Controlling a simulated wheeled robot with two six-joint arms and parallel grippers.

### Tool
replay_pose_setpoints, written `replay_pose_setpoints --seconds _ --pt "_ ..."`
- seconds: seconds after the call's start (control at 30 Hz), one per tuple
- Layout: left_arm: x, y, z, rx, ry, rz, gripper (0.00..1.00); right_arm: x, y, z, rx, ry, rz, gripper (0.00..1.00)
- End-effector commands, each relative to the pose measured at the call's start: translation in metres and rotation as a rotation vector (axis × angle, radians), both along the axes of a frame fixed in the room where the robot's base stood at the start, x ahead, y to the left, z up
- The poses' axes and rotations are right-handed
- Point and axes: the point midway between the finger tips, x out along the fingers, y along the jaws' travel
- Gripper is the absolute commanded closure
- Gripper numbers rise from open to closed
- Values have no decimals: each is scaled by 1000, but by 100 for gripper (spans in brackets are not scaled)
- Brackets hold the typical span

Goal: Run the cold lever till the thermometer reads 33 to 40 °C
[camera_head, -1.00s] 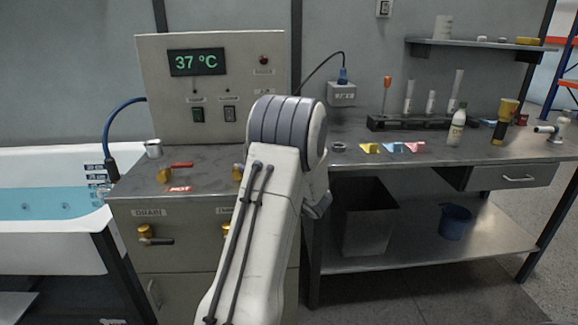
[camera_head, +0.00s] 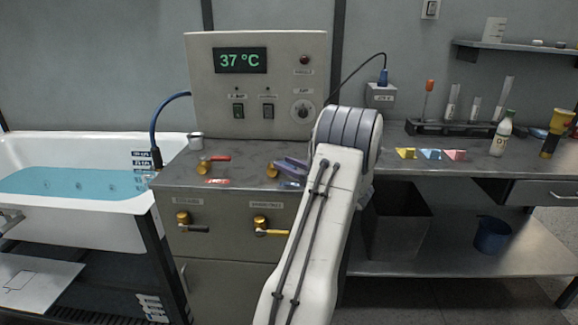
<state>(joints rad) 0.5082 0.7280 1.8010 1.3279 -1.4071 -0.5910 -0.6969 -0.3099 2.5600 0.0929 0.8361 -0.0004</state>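The thermometer display (camera_head: 240,60) on the grey panel reads 37 °C in green. The hot lever (camera_head: 216,158) is red on a brass valve, at the left of the metal cabinet top. The cold valve's brass body (camera_head: 272,171) stands to its right, with a blue label (camera_head: 290,185) in front. My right gripper is not in view.
A white tub (camera_head: 110,215) with blue water stands at the left. A metal cup (camera_head: 196,142) sits at the back of the cabinet. Drain-side valves (camera_head: 185,222) are on the cabinet front. A bench at the right bears a bottle (camera_head: 502,135), a tube rack and coloured blocks.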

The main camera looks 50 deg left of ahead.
Motion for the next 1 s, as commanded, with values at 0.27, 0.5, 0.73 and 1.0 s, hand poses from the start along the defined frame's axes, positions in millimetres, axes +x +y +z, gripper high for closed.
replay_pose_setpoints --seconds 0.27,0.5,0.73,1.0 --pt "1 -2 -1 -2 1 -2 45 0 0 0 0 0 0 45" --pt "7 -22 -1 -3 0 -7 45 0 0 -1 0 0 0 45" --pt "17 -68 -1 -2 1 -7 45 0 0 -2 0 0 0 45" --pt "23 -101 -1 -1 1 -3 45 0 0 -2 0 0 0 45"
